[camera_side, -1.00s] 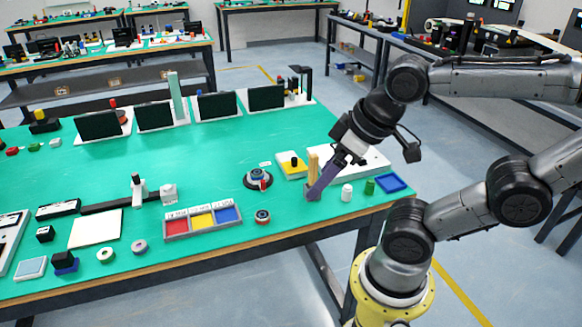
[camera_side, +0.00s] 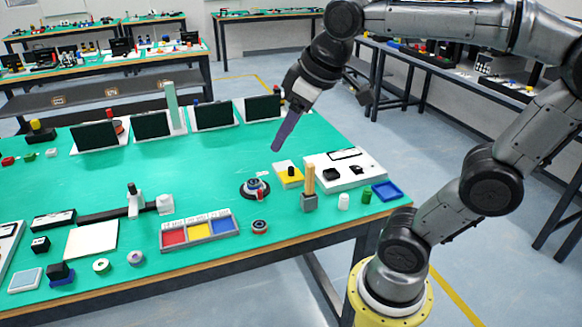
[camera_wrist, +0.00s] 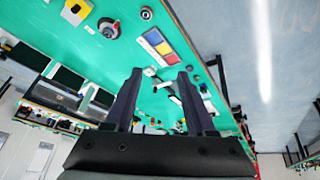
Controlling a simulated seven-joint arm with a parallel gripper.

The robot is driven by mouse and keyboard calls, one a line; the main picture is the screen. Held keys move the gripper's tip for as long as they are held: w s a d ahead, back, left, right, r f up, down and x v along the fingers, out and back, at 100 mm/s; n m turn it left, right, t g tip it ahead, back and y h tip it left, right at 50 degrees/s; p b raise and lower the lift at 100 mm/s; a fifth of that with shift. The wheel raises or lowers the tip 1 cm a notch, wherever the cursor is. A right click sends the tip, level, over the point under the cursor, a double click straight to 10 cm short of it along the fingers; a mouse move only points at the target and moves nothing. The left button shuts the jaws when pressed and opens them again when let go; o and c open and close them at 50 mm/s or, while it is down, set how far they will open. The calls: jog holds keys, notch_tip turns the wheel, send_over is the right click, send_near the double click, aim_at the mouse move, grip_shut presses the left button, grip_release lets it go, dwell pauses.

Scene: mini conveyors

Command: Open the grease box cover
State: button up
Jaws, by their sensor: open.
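My gripper (camera_side: 276,149) hangs tilted above the green table, clear of the objects below it. In the wrist view its two fingers (camera_wrist: 159,74) stand apart with nothing between them. No part is plainly marked as the grease box, so I cannot tell which one it is. A round dark-based part with a pale top (camera_side: 254,187) sits below and left of the gripper in the side view; it also shows in the wrist view (camera_wrist: 108,28). A small round part (camera_side: 260,227) lies in front.
A grey holder (camera_side: 309,203) with an upright wooden piece stands at the right, near a white panel (camera_side: 347,168), a white cylinder (camera_side: 343,201), a green cylinder (camera_side: 367,197) and a blue tray (camera_side: 386,190). A three-colour tray (camera_side: 199,243) lies at the front. Black screens line the back.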

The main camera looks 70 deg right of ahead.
jog(key=w+d+m+g, duration=0.1)
jog(key=w+d+g, duration=0.1)
jog(key=w+d, duration=0.6)
jog(key=m+g, duration=0.3)
jog(key=m, duration=0.2)
send_over(291, 168)
notch_tip(291, 168, down, 17)
jog(key=shift+y, duration=0.3)
notch_tip(291, 168, down, 14)
jog(key=shift+r, duration=0.25)
grip_shut()
jog(key=shift+d, duration=0.1)
